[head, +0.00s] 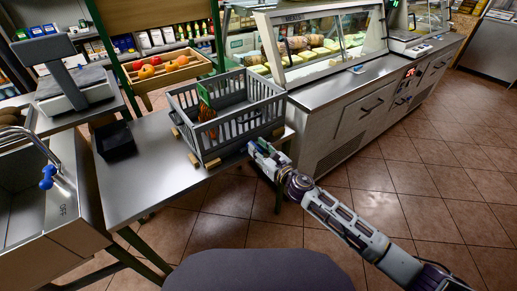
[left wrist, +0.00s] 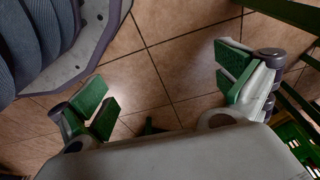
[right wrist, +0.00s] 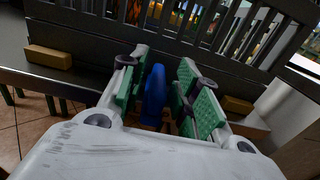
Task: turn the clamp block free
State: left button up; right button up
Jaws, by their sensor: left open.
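A blue upright piece (right wrist: 154,92), which looks like the clamp block's handle, stands between my right fingers in the right wrist view. Something brown shows low behind it, mostly hidden. My right gripper (right wrist: 162,88) has its green pads drawn close on both sides of the blue piece. In the head view my right gripper (head: 254,147) is at the front right side of the grey crate (head: 228,147), which hides nothing of the arm. My left gripper (left wrist: 165,85) is open and empty above the tiled floor, outside the head view.
The crate, with orange and green goods inside, stands on a steel table (head: 150,178). Small wooden blocks (right wrist: 48,57) sit along its base. A black bin (head: 115,140) stands left of it, and a sink (head: 25,190) farther left. A glass counter (head: 320,50) is right.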

grip_shut()
